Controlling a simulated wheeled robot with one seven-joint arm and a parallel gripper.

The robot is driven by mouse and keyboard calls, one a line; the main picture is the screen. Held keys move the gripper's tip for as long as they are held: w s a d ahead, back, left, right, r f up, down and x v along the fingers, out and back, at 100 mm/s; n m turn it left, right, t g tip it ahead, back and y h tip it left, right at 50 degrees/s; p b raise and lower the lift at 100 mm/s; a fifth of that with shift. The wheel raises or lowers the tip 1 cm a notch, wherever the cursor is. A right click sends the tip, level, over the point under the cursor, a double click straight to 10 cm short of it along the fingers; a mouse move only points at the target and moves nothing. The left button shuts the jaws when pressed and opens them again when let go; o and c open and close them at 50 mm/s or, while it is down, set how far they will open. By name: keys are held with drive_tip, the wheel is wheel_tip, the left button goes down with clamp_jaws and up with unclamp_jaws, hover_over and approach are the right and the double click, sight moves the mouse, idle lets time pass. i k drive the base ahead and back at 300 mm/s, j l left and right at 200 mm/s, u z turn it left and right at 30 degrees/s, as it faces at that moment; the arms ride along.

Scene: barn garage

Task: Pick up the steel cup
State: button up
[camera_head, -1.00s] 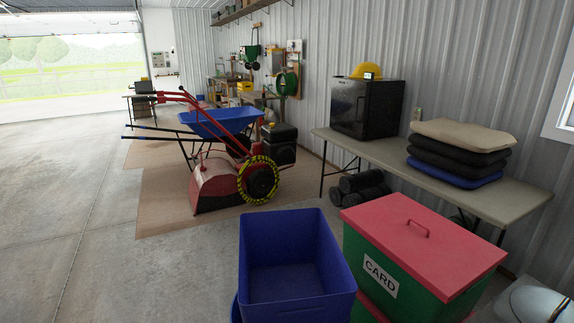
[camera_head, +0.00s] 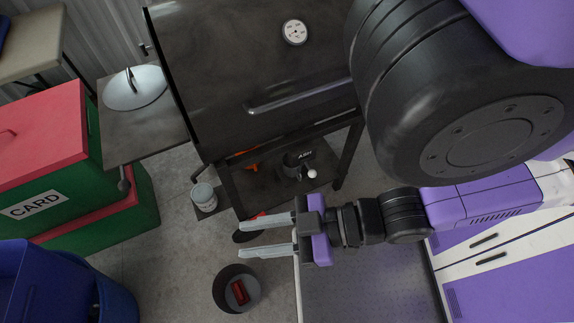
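I cannot make out a steel cup for certain in the head view. A small pale grey can or cup (camera_head: 205,196) stands on a dark slab beside the grill's legs; its material is unclear. My gripper (camera_head: 241,239) reaches left from my arm, with its two pale fingers apart and nothing between them. It appears below and right of the pale can in the picture, apart from it. My arm hides part of the grill and the area at right.
A large black grill (camera_head: 225,65) has a side shelf (camera_head: 150,138) bearing a silver lid (camera_head: 134,88). An ash bucket (camera_head: 298,163) sits beneath. A dark bucket (camera_head: 219,290) holds something red. Green bins with red lids (camera_head: 45,125) and a blue bin (camera_head: 30,285) stand left. Concrete floor shows between.

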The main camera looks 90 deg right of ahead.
sight(288, 171)
drive_tip(key=k+j+z, duration=0.1)
drive_tip(key=k, duration=0.3)
drive_tip(key=k+j, duration=0.25)
drive_tip(key=k, duration=0.2)
drive_tip(key=k+j+z, duration=0.15)
drive_tip(key=k, duration=0.25)
